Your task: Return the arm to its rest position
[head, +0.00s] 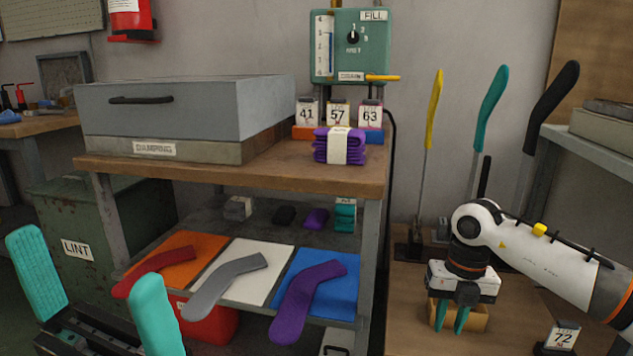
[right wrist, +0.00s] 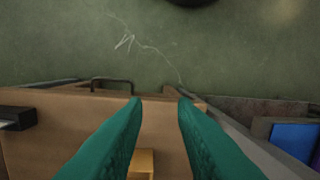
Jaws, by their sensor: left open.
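My left gripper (head: 88,258) is at the lower left in the head view, in front of the lint bin and left of the lower shelf. Its two teal fingers stand wide apart with nothing between them. My right gripper (head: 450,325) points down at the right, over the wooden bench beside the rack. Its teal fingers are in front of a small tan box (head: 477,318); I cannot tell if they touch it. In the right wrist view the right fingertips (right wrist: 160,100) are apart with nothing held between them.
A grey damping box (head: 190,105) and a purple banded sock bundle (head: 339,147) sit on the rack top. Red, grey and purple socks lie on coloured mats on a lower shelf. Yellow, teal and black sock boards (head: 491,95) stand behind my right arm. A 72 tag (head: 562,337) is at the lower right.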

